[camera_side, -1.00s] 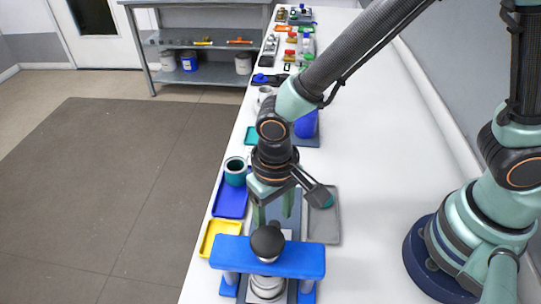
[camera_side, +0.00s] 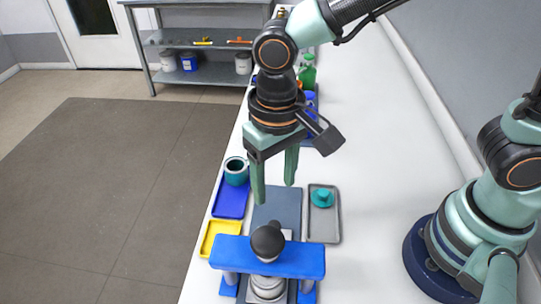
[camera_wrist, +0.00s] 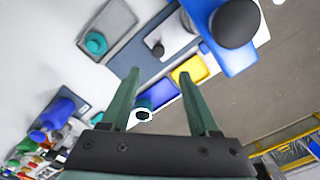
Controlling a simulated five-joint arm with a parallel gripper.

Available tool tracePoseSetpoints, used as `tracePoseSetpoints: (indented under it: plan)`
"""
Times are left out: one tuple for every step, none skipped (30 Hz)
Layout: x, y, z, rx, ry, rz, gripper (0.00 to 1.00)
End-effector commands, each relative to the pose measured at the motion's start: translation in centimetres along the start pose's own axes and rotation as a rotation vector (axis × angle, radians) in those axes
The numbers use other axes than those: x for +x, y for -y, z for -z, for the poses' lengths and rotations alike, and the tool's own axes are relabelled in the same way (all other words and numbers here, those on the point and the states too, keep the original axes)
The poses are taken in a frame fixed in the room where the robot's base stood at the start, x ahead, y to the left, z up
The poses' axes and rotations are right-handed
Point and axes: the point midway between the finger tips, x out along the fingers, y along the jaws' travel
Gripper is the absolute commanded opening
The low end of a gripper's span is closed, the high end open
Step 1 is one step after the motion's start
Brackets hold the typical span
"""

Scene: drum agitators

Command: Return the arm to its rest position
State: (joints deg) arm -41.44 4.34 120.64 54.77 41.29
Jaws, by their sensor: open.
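My gripper (camera_side: 273,190) is open and empty, raised above the bench with its fingers pointing down. In the wrist view the two fingers (camera_wrist: 158,82) stand apart with nothing between their tips. Below and in front is a blue bridge-shaped stand (camera_side: 225,254) with a black ball-shaped knob (camera_side: 267,241) over a metal part (camera_side: 267,286). The stand is also at the upper right of the wrist view (camera_wrist: 232,60).
A grey tray (camera_side: 329,232) holds a teal piece (camera_side: 322,197). A blue tray (camera_side: 229,206) with a teal cup (camera_side: 236,172) and a yellow tray (camera_side: 209,238) line the left edge. Bottles (camera_side: 307,72) stand behind the gripper. The bench's right side (camera_side: 375,150) is clear.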

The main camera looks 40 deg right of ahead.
Motion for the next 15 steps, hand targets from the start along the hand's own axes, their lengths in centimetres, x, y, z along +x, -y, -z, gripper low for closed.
tracePoseSetpoints:
  plan:
    - [-0.3,-0.4,0.3,0.003,-0.008,0.007,0.61]
    - [-0.6,-0.8,0.5,0.005,-0.015,0.012,0.61]
    - [-1.1,-1.6,0.9,0.008,-0.028,0.022,0.61]
    - [-1.5,-2.2,1.3,0.01,-0.041,0.031,0.61]
    - [-2.0,-3.0,1.7,0.011,-0.056,0.04,0.61]
    - [-2.8,-4.3,2.2,0.013,-0.081,0.053,0.61]
    - [-3.4,-5.4,2.6,0.014,-0.101,0.062,0.61]
    - [-3.9,-6.5,3.0,0.015,-0.124,0.07,0.61]
    - [-4.7,-8.0,3.4,0.017,-0.155,0.078,0.61]
    - [-5.2,-9.2,3.6,0.017,-0.179,0.083,0.61]
    - [-5.8,-10.3,3.8,0.017,-0.202,0.085,0.61]
    - [-6.4,-11.8,3.9,0.017,-0.234,0.087,0.61]
    - [-6.8,-13.0,4.0,0.017,-0.258,0.086,0.61]
    - [-7.2,-14.1,4.0,0.017,-0.283,0.083,0.61]
    - [-7.7,-15.5,3.9,0.016,-0.315,0.078,0.61]
